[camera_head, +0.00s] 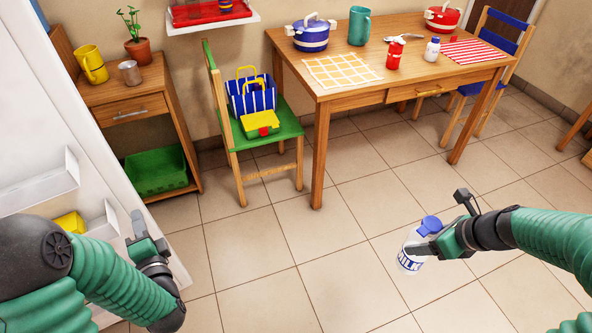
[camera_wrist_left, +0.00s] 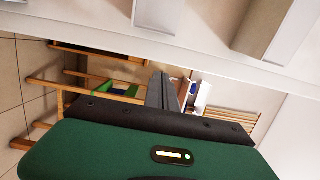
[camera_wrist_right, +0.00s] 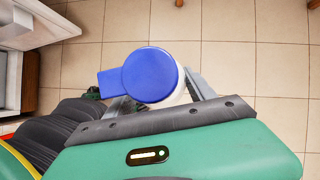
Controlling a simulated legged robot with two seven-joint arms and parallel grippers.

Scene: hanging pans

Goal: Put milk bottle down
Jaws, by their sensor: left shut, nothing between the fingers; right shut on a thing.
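The milk bottle (camera_head: 409,262) is white with a blue cap and a "MILK" label. My right gripper (camera_head: 424,250) is shut on it and holds it upright above the tiled floor, in front of the table. In the right wrist view, the bottle's blue cap (camera_wrist_right: 150,74) sits between the fingers and hides most of its body. My left gripper (camera_head: 138,226) is shut and empty beside the white open door at the left. In the left wrist view, its closed fingers (camera_wrist_left: 163,92) show close to the white door shelves.
The wooden table (camera_head: 345,86) carries a blue pot (camera_head: 310,36), a green mug (camera_head: 359,26), a red shaker (camera_head: 394,55) and a white bottle (camera_head: 432,49). The white door (camera_head: 60,130) stands at left. Floor between is clear.

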